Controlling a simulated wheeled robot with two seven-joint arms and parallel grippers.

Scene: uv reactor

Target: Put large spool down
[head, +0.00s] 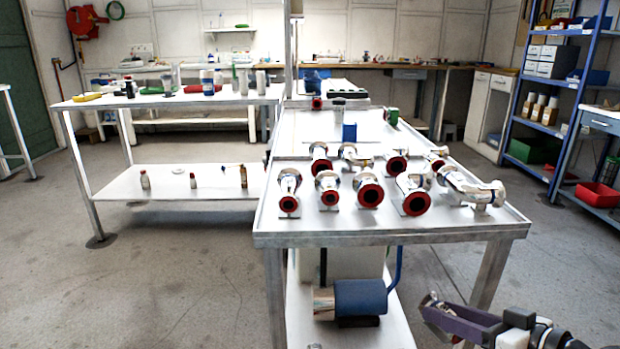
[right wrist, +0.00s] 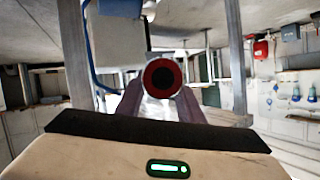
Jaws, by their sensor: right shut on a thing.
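In the head view only a small shiny bit shows at the fingers; the rest of the held spool is hidden. Several similar metal spools and fittings with red-ringed ends, such as a large one (head: 412,194), stand on the table (head: 390,232). My left gripper is not in view.
A blue pump motor (head: 360,297) sits on the table's lower shelf. A side bench (head: 150,101) with bottles stands at the left. Blue shelving (head: 567,90) with bins stands at the right. The near strip of the tabletop and the floor around are clear.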

